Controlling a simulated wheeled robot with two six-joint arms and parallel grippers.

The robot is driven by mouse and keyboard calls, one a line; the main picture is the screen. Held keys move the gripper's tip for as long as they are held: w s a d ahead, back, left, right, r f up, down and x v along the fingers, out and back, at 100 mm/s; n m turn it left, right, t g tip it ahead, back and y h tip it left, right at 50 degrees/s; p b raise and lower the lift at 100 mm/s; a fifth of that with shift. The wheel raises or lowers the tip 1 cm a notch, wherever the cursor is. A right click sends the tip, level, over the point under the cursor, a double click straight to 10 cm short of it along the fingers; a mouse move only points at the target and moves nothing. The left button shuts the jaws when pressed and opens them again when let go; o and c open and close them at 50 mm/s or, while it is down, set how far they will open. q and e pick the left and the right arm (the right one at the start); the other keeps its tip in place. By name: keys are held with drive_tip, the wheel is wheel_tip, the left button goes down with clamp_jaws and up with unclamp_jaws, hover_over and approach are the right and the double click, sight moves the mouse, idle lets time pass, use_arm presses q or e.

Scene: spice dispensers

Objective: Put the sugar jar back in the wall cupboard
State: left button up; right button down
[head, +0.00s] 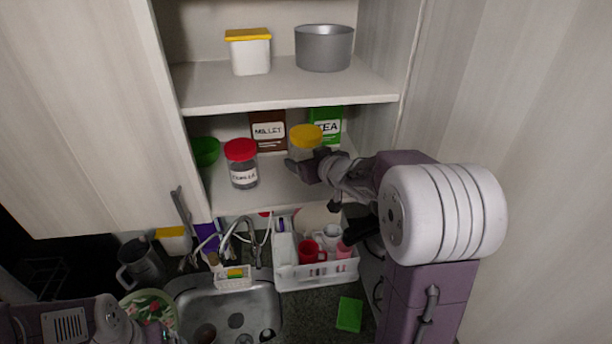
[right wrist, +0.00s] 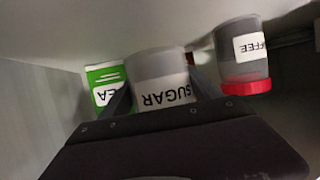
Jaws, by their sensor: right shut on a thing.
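The sugar jar (head: 306,138), clear with a yellow lid, is in the lower compartment of the open wall cupboard (head: 290,103), in front of the tea box. Its SUGAR label (right wrist: 165,97) shows upside down in the right wrist view. My right gripper (head: 306,166) reaches in from the right and is shut on the jar, with a finger on each side of it. The gripper hides the jar's lower part in the head view, so I cannot tell whether its base touches the shelf. My left arm shows at the lower left, but its gripper is out of view.
The red-lidded coffee jar (head: 242,164) stands left of the sugar jar. A millet box (head: 267,131) and a green tea box (head: 326,122) stand behind. A green bowl (head: 205,151) is at far left. Below are a sink (head: 262,296) and a white dish rack (head: 318,274).

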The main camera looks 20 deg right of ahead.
drive_tip(key=f, duration=0.1)
drive_tip(key=f+b, duration=0.1)
drive_tip(key=shift+w+f, duration=0.25)
drive_tip(key=shift+f, duration=0.1)
drive_tip(key=shift+s+f, duration=0.1)
drive_tip(key=shift+f, duration=0.25)
drive_tip(key=shift+s+r, duration=0.1)
drive_tip(key=shift+s, duration=0.25)
drive_tip(key=shift+c, duration=0.7)
unclamp_jaws()
drive_tip(key=shift+w+f, duration=0.15)
drive_tip(key=shift+f, duration=0.15)
